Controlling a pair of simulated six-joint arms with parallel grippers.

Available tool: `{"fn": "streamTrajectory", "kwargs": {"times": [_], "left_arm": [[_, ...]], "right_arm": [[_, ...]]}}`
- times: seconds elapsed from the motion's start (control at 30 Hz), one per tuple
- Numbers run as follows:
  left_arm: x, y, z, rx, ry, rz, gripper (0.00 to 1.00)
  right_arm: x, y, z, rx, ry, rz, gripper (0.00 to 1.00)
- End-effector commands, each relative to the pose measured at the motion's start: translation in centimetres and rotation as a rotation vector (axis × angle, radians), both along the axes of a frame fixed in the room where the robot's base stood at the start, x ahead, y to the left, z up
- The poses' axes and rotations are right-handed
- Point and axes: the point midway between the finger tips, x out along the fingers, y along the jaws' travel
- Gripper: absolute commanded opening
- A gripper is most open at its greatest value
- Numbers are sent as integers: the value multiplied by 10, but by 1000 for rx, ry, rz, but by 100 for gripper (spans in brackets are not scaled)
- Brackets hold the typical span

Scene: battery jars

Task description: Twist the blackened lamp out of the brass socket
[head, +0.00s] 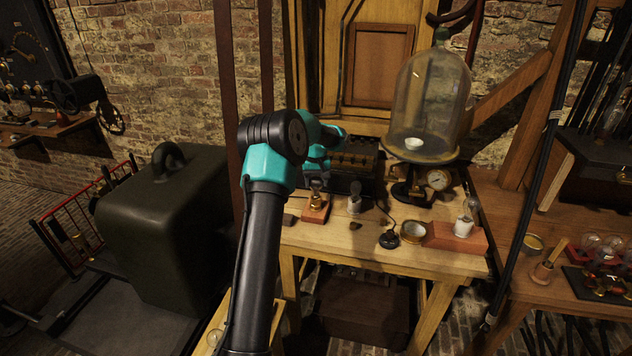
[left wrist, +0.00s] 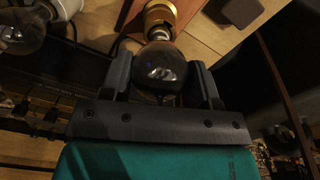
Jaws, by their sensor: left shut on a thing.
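The blackened lamp (left wrist: 160,72) is a dark, glossy glass bulb between the two fingers of my left gripper (left wrist: 162,84) in the left wrist view. The gripper is shut on the glass. The lamp's neck meets the brass socket (left wrist: 158,14), and I cannot tell how far the base is seated. The socket is fixed to a reddish wooden block (left wrist: 131,14). In the head view the brass socket (head: 316,199) stands on its block (head: 316,213) near the bench's left end, with my left gripper (head: 317,181) just above it. My right gripper is not in view.
A ribbed black box (head: 353,165) stands behind the socket. A grey upright fitting (head: 354,198) is just right of it. Bare wooden bench (head: 340,237) lies in front.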

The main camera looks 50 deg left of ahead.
Motion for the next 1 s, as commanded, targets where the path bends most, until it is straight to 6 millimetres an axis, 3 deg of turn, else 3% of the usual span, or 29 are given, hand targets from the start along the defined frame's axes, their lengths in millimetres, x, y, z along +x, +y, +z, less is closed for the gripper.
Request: {"fn": "streamTrajectory", "kwargs": {"times": [0.27, 0.8, 1.0], "left_arm": [[0, 0, 0, 0, 0, 23, 27], [0, 0, 0, 0, 0, 502, 27], [0, 0, 0, 0, 0, 558, 27]], "right_arm": [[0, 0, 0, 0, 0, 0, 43], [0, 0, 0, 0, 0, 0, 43], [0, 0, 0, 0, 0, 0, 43]]}}
